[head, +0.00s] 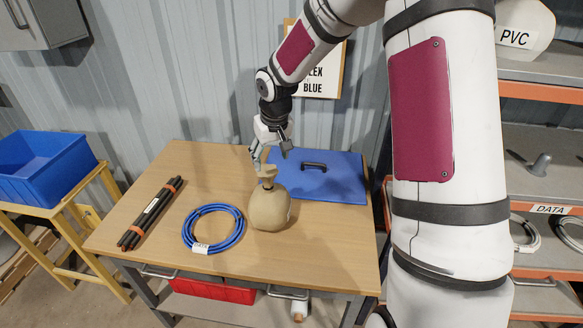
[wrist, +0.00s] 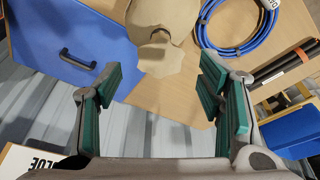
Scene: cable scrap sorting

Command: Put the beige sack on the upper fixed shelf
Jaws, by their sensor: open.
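The beige sack (head: 269,209) stands upright on the wooden table, its gathered neck and flared top pointing up. My gripper (head: 268,164) is over the sack's top in the head view, with its fingers apart. In the wrist view the sack (wrist: 158,30) is at the top centre, beyond the open green-padded fingers of my gripper (wrist: 165,95). Its flared top lies toward the gap between them, and nothing is held. Shelves stand at the right, with an upper board (head: 540,72) and a lower one; my arm hides part of them.
A blue cable coil (head: 212,229), black rods (head: 150,213) and a blue panel with a handle (head: 335,178) lie on the table (head: 175,265). A blue bin (head: 45,168) stands at left. The upper shelf holds a white object labelled PVC (head: 524,25).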

